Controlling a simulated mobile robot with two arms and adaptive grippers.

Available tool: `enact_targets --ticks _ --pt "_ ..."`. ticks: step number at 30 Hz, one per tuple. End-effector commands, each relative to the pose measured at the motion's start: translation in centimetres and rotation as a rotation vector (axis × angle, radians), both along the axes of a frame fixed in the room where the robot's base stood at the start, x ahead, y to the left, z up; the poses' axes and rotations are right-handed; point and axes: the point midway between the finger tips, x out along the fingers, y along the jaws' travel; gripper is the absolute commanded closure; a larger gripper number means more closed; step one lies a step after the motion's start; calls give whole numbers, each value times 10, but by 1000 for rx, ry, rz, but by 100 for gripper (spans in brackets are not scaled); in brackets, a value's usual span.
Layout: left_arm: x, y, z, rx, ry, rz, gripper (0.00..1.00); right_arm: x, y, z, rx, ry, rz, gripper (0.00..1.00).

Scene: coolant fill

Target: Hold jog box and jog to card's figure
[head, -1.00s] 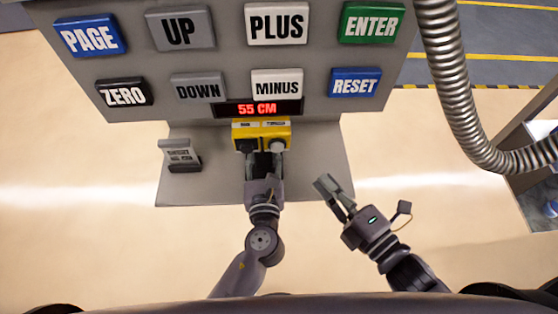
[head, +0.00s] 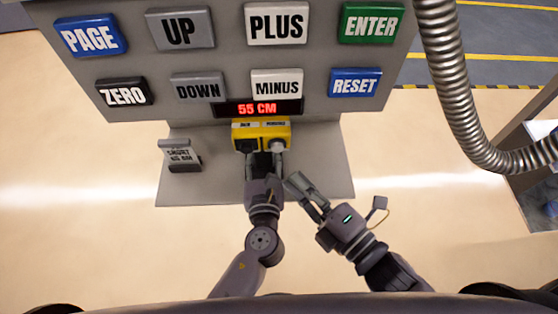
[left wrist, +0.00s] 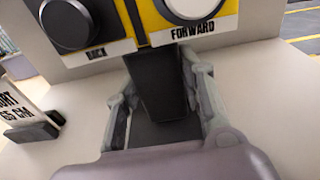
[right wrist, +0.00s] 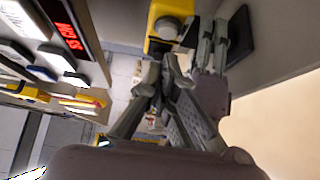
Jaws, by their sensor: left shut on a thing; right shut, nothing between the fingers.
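The yellow jog box (head: 262,134) is at the panel's foot in the head view. In the left wrist view it shows a black button (left wrist: 68,22) labelled BACK and a white button (left wrist: 195,8) labelled FORWARD. My left gripper (head: 264,165) is shut on the jog box's dark handle (left wrist: 158,85). My right gripper (head: 298,182) is shut and empty, just right of and below the left gripper, apart from the buttons. The red display (head: 258,108) reads 55 CM. The card (head: 181,153) stands on the left of the ledge; its lower line looks like 65 CM in the left wrist view (left wrist: 12,108).
Large buttons fill the panel above, including MINUS (head: 277,84) and RESET (head: 355,82). A grey ledge (head: 320,180) lies under the jog box. A ribbed metal hose (head: 452,80) hangs at the right. The floor right of my right arm is open.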

Motion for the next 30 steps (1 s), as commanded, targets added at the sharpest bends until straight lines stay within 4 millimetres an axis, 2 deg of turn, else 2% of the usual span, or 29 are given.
enact_targets --ticks 6,12,30 --pt "0 0 0 0 0 -1 86 28 20 1 2 -2 0 100" --pt "0 0 0 0 0 -1 86 44 33 0 1 -1 0 100" --pt "0 0 0 0 0 0 86 55 37 -1 -2 -1 1 100"
